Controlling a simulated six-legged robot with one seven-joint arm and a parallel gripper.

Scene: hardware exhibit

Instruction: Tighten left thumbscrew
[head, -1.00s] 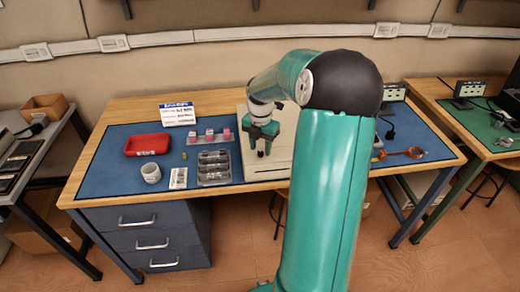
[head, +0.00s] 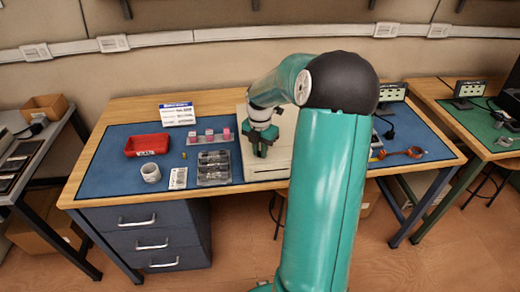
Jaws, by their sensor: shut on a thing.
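My gripper (head: 261,151) is green and points down at the left part of a pale, flat board (head: 272,171) on the workbench. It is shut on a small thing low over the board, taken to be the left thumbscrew. The fingers hide that thing, so its shape and how it sits cannot be made out. My arm covers the right part of the board, and no other thumbscrew can be picked out.
Left of the board, a grey tray (head: 214,180) of small parts and a rack with pink-topped pieces (head: 210,138) stand close by. A red bin (head: 147,145), a white cup (head: 151,173) and a sign (head: 177,115) are further left. The blue mat's left part (head: 100,178) is clear.

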